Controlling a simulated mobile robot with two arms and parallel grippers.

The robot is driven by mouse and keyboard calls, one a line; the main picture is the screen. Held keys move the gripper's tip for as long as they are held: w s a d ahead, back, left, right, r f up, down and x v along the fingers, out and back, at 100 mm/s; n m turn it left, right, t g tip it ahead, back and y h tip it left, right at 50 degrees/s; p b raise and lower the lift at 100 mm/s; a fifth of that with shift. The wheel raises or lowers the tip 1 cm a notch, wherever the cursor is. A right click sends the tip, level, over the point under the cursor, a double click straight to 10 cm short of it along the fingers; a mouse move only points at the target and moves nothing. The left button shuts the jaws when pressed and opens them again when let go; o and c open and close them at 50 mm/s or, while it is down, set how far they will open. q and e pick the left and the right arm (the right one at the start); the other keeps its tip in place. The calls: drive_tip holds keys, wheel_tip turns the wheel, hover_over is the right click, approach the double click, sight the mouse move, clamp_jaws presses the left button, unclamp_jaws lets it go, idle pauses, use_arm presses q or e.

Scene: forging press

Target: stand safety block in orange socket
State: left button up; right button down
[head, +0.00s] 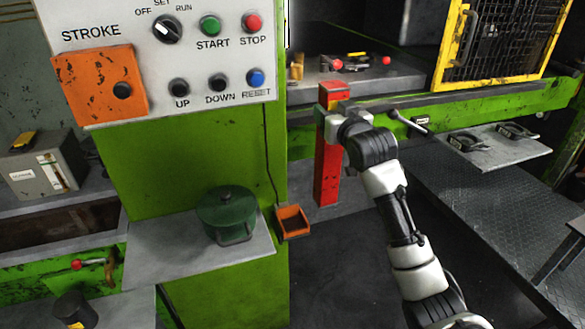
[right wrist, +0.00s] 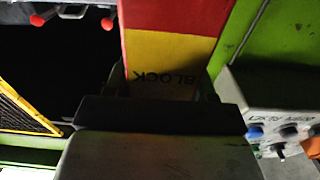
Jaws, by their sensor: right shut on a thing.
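The safety block (head: 328,172) is a tall red post held upright in the head view, right of the green press column. My right gripper (head: 337,112) is shut on it near its top. In the right wrist view the block (right wrist: 170,55) shows a red part, a yellow band and the word BLOCK, between the fingers. The orange socket (head: 293,221) is a small open box with a dark inside at the column's lower right edge, with a cable running down to it. It looks empty. The block is apart from it, to its upper right. My left gripper is out of view.
A green pot (head: 226,215) stands on a grey shelf (head: 160,255) left of the socket. The control panel (head: 190,60) hangs above. A yellow mesh guard (head: 510,40) and a ledge with dark metal parts (head: 500,150) lie to the right. The dark floor below the block looks clear.

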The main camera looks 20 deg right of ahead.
drive_tip(key=w+a+f+p, duration=0.2)
drive_tip(key=a+f, duration=0.6)
drive_tip(key=f, duration=0.1)
drive_tip(key=shift+w+a, duration=0.15)
drive_tip(key=shift+a, duration=0.2)
drive_tip(key=c, duration=0.7)
unclamp_jaws()
drive_tip(key=shift+f, duration=0.2)
drive_tip(key=o, duration=0.3)
drive_tip(key=shift+r, duration=0.1)
drive_tip(key=shift+o, duration=0.2)
